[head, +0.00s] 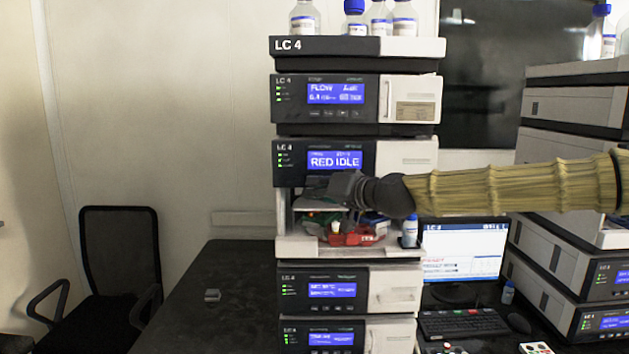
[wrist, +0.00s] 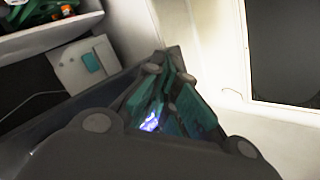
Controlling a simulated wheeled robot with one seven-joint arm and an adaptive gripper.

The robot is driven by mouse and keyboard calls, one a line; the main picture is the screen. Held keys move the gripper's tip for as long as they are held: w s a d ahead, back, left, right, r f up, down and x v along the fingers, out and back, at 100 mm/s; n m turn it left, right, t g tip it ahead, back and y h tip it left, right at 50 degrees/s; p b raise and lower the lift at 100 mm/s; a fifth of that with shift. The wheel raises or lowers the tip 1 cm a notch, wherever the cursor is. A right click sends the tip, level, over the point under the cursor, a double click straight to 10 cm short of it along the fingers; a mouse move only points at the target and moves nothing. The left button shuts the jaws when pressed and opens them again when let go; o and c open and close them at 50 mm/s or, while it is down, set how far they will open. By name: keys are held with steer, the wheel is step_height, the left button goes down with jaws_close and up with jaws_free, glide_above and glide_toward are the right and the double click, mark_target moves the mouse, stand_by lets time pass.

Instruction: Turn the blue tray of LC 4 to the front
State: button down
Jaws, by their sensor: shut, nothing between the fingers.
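The LC 4 stack (head: 355,105) stands in the middle of the head view, with an open compartment below its second display. A red tray (head: 365,239) sits at the front of that compartment. A small blue part (head: 374,219), perhaps the blue tray, shows behind it on the right; most of it is hidden. Something green lies at the left. My gripper (head: 322,191) reaches in from the right, in front of the compartment's upper part. In the wrist view my gripper (wrist: 168,82) is shut, with nothing held between its teal-padded fingers.
Bottles (head: 354,18) stand on top of the stack. A blue-capped bottle (head: 410,232) stands at the compartment's right edge. A monitor (head: 464,254) and keyboard (head: 463,324) are to the right. The dark bench (head: 225,290) at the left is mostly clear.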

stand_by(0.7)
steer(key=shift+w+b, duration=0.3)
steer(key=shift+w, duration=0.1)
steer(key=shift+w, duration=0.4)
stand_by(0.8)
steer(key=shift+s, duration=0.15)
steer(key=shift+s+b, duration=0.4)
steer(key=shift+s, duration=0.3)
steer(key=shift+s+b, duration=0.35)
steer(key=shift+s, duration=2.15)
